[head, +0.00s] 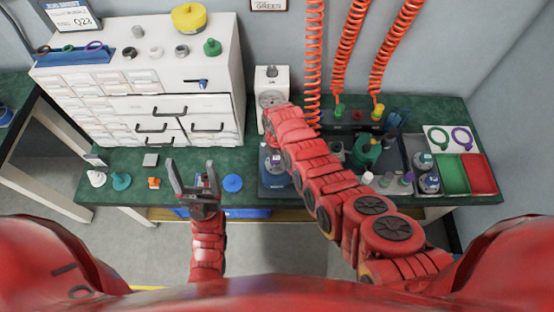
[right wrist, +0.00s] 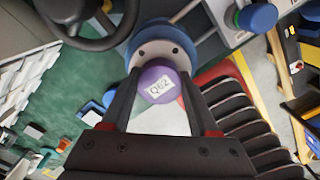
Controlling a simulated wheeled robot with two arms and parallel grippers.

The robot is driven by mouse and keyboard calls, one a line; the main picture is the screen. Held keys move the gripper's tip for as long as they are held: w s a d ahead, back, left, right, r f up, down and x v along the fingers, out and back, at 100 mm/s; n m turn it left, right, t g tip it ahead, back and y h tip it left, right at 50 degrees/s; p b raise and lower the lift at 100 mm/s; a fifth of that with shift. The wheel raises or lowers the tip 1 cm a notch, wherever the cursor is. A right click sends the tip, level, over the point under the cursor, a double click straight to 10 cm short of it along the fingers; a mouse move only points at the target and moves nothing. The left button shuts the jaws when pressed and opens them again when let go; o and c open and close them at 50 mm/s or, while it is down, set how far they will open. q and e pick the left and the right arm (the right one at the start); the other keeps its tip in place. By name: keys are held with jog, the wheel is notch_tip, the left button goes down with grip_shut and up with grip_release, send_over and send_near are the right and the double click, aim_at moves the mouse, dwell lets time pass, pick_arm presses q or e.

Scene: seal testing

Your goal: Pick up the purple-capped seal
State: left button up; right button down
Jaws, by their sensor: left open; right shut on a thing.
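The purple-capped seal (right wrist: 158,86) shows in the right wrist view, with a white label on its round purple face. My right gripper (right wrist: 160,100) is shut on it, one dark finger on each side. Just beyond the seal is a blue round part with a pale face (right wrist: 158,48); I cannot tell whether they touch. In the head view my right arm reaches to the bench's middle and hides its gripper and the seal. My left gripper (head: 194,170) is open and empty, near the bench's front edge.
A white drawer cabinet (head: 70,110) stands at the back left of the green bench (head: 225,160). A blue disc (head: 232,183) lies right of my left gripper. Green (head: 449,173) and red (head: 478,173) trays are at the right. Orange coiled hoses (head: 350,45) hang behind.

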jog(key=shift+r, duration=0.65)
jog(key=shift+s+r+b, duration=0.15)
jog(key=shift+r+b, duration=0.15)
jog(key=shift+b, duration=0.05)
jog(key=s+d+r+p, duration=0.2)
jog(key=s, duration=1.3)
jog(key=r+p, duration=0.4)
jog(key=p, duration=0.1)
jog(key=shift+s+a+r, duration=0.2)
jog(key=shift+s+r, duration=0.05)
jog(key=shift+s, duration=0.1)
jog(key=shift+w, duration=0.1)
